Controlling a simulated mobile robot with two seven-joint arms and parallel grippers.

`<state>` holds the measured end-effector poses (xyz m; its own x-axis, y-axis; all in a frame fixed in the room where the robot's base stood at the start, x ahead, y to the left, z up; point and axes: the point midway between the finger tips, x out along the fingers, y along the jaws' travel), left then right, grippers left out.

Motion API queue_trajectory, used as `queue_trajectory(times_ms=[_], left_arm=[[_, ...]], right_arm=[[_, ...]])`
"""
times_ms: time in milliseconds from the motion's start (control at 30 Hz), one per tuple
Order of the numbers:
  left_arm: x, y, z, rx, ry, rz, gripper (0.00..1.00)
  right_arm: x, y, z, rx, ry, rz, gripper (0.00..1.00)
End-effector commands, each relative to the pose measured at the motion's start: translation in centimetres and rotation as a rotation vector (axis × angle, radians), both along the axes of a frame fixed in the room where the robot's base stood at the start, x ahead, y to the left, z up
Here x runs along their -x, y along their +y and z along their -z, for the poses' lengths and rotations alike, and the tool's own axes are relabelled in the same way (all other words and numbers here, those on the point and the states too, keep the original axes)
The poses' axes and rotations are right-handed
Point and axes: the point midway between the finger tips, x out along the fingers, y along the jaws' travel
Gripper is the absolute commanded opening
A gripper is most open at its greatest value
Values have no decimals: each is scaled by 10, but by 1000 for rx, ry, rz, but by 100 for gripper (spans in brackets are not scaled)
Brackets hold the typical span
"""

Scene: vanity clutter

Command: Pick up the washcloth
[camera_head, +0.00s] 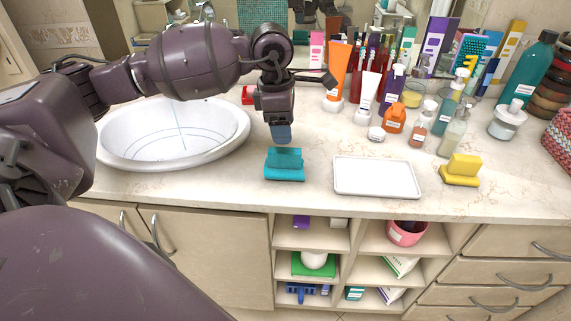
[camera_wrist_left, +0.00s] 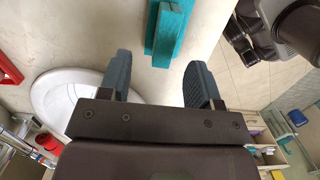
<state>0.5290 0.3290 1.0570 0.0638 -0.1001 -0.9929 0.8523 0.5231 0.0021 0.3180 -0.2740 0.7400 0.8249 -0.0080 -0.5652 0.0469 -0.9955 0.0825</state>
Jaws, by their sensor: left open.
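A similar yellow folded cloth (camera_head: 461,170) lies at the right, near the counter's front edge. My left gripper (camera_head: 281,136) is just above and behind the teal cloth, pointing down. In the wrist view its fingers (camera_wrist_left: 158,68) are spread with nothing between them. My right gripper is not seen.
The white basin (camera_head: 174,134) is left of the teal cloth. An empty white tray (camera_head: 376,178) lies between the two cloths. Several bottles and tubes, such as an orange tube (camera_head: 337,72), crowd the back right. The counter just around the teal cloth is clear.

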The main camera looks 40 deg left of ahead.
Motion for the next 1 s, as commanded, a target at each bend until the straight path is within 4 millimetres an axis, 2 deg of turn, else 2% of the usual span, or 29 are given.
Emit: queue_trajectory(times_ms=[33, 267, 600, 900, 1000], left_arm=[[0, -1, 9, 1, 4, 0, 58], [2, -3, 26, 2, 3, 0, 58], [5, -7, 67, 2, 2, 0, 58], [5, -7, 70, 3, 1, 0, 58], [5, -7, 70, 3, 1, 0, 42]], right_arm=[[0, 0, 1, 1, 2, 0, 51], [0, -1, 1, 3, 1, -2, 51], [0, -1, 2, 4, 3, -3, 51], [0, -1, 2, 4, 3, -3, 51], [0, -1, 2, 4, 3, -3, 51]])
